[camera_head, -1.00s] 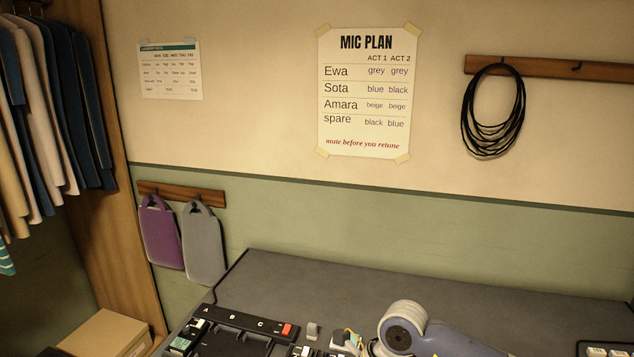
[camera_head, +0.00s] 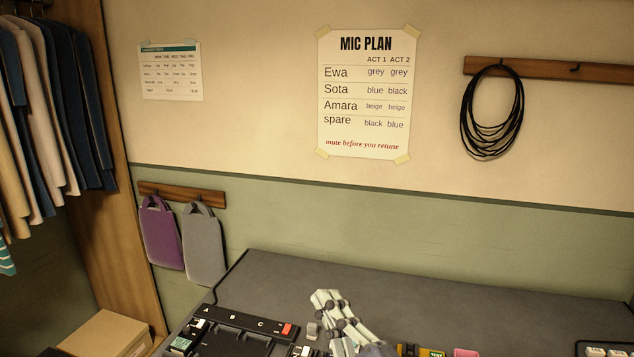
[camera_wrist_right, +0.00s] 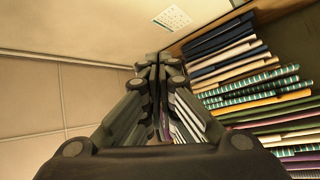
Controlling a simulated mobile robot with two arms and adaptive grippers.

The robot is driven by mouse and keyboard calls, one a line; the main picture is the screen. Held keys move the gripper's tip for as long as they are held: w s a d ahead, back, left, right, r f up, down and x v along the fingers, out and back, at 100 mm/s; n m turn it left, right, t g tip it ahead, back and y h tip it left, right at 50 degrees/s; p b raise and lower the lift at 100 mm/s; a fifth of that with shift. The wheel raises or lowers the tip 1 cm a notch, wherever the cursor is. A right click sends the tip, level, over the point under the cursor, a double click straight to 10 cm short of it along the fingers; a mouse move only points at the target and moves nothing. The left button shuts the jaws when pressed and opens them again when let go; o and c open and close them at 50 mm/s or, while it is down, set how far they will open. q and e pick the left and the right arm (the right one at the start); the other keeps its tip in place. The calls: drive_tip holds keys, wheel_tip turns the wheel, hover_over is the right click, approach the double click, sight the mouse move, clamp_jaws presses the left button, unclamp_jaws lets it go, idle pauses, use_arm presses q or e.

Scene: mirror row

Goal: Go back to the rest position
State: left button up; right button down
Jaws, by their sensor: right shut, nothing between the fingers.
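My right gripper (camera_head: 326,303) shows at the bottom middle of the head view, above the grey table (camera_head: 420,290). Its light grey fingers point up and to the left. In the right wrist view my right gripper (camera_wrist_right: 158,62) has its fingers together, with nothing between them. My left gripper is in neither view.
A black rack (camera_head: 245,322) marked A, B, C stands on the table left of the gripper. Small items, among them a pink one (camera_head: 465,352), sit at the table's front. A cardboard box (camera_head: 105,335) is at lower left. Hanging clothes (camera_head: 50,110) fill the left; they also show in the wrist view (camera_wrist_right: 240,80).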

drive_tip(key=s+d+f+m+g+h, duration=0.3)
drive_tip(key=d+f+m+h, duration=0.4)
drive_tip(key=f, duration=0.4)
drive_tip(key=s+d+f+m+g+h, duration=0.35)
drive_tip(key=d+f+m, duration=0.25)
drive_tip(key=d+f, duration=0.35)
drive_tip(key=s+d+f+m+g, duration=0.1)
drive_tip(key=s+f+g, duration=0.45)
drive_tip(key=s, duration=0.45)
drive_tip(key=s+d+f+m+g, duration=0.1)
drive_tip(key=s+f+g, duration=0.3)
drive_tip(key=s+f, duration=0.4)
wheel_tip(320, 180, down, 25)
drive_tip(key=s+g, duration=0.1)
drive_tip(key=s, duration=0.2)
drive_tip(key=s+d+f+g, duration=0.1)
drive_tip(key=s+d+f, duration=0.1)
drive_tip(key=s+f, duration=1.4)
drive_tip(key=shift+s+d, duration=0.35)
drive_tip(key=shift+h, duration=0.25)
